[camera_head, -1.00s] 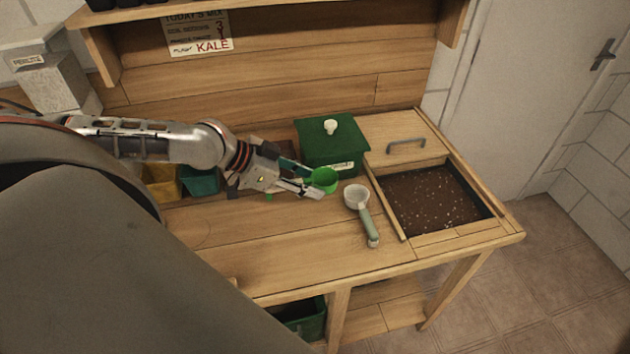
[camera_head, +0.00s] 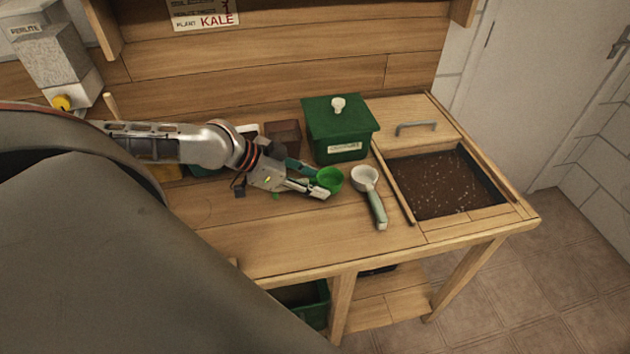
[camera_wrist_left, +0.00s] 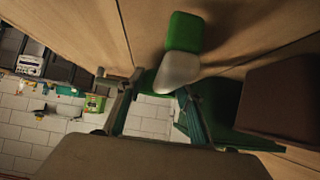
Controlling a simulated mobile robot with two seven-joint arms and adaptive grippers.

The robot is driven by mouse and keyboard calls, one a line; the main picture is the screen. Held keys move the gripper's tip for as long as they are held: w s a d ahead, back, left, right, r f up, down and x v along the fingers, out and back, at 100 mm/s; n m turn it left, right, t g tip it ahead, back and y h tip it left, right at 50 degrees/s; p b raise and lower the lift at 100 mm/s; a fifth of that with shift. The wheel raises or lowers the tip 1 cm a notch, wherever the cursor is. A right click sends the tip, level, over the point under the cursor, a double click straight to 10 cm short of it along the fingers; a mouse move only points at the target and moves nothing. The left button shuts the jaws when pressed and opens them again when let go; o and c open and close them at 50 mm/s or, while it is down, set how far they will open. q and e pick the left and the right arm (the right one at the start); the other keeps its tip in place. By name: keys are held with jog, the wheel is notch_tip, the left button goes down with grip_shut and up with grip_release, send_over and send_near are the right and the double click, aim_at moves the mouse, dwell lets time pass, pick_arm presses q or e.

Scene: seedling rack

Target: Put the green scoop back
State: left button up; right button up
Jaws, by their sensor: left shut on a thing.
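My left gripper (camera_head: 308,186) is shut on the green scoop (camera_head: 330,180) above the bench top, in front of the green lidded box (camera_head: 338,130). The scoop's round green cup shows just past the fingertips in the head view; the gripper hides much of its handle. In the left wrist view a pale part and a green end (camera_wrist_left: 187,32) of the scoop show beyond the fingers (camera_wrist_left: 155,100), with a shadow on the wood beside them. I cannot tell whether the scoop touches the bench. My right gripper is not in view.
A white scoop (camera_head: 365,179) with a grey-green handle lies just right of the green cup. A soil bin (camera_head: 445,183) is sunk into the bench at the right. A brown pot (camera_head: 283,137) stands left of the box. The bench front is clear.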

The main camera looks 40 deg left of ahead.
pick_arm(q)
jog(key=shift+f+b, duration=0.3)
jog(key=shift+f, duration=0.25)
dwell(0.4)
jog(key=o, duration=1.1)
jog(key=shift+o, duration=0.2)
jog(key=shift+s+a+r, duration=0.35)
jog(key=shift+s+a, duration=0.1)
jog(key=shift+a, duration=0.05)
jog(key=shift+s+a+r, duration=0.25)
jog(key=shift+s+r, duration=0.15)
jog(key=shift+r, duration=0.3)
jog(key=shift+v, duration=4.5)
jog(key=shift+f, duration=0.15)
